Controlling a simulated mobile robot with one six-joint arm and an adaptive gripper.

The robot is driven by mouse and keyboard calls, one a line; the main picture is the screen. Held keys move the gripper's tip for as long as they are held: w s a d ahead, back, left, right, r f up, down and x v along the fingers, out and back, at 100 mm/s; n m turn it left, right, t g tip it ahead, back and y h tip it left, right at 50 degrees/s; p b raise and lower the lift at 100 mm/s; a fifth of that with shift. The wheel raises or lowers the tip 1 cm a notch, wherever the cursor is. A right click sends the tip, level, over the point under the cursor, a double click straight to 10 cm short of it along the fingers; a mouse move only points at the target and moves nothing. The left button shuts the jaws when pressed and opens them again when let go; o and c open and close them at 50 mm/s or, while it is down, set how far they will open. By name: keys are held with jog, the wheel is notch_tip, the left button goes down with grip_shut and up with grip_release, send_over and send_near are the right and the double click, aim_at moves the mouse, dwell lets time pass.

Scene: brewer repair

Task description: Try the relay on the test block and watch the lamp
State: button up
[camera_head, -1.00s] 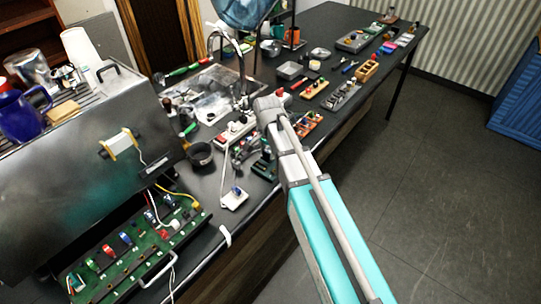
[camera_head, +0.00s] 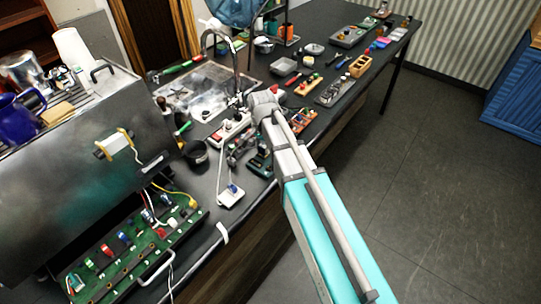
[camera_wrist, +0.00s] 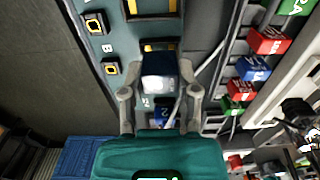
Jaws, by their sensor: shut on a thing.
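In the wrist view my gripper (camera_wrist: 159,97) is shut on a small block with a pale, clear-looking face and dark blue sides, likely the relay (camera_wrist: 158,85). It is over a grey-teal panel, likely the test block (camera_wrist: 100,22), with yellow-rimmed openings marked A and B. A larger yellow-edged opening shows just beyond the held block. I cannot tell whether the block touches or sits in the panel. In the head view my arm reaches over the bench, and its end is hard to make out among the parts. I cannot pick out a lit lamp.
Right of the panel in the wrist view is a row of red (camera_wrist: 268,41), blue and green blocks.

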jog(key=shift+r+p, duration=1.85)
jog(key=shift+r, duration=0.15)
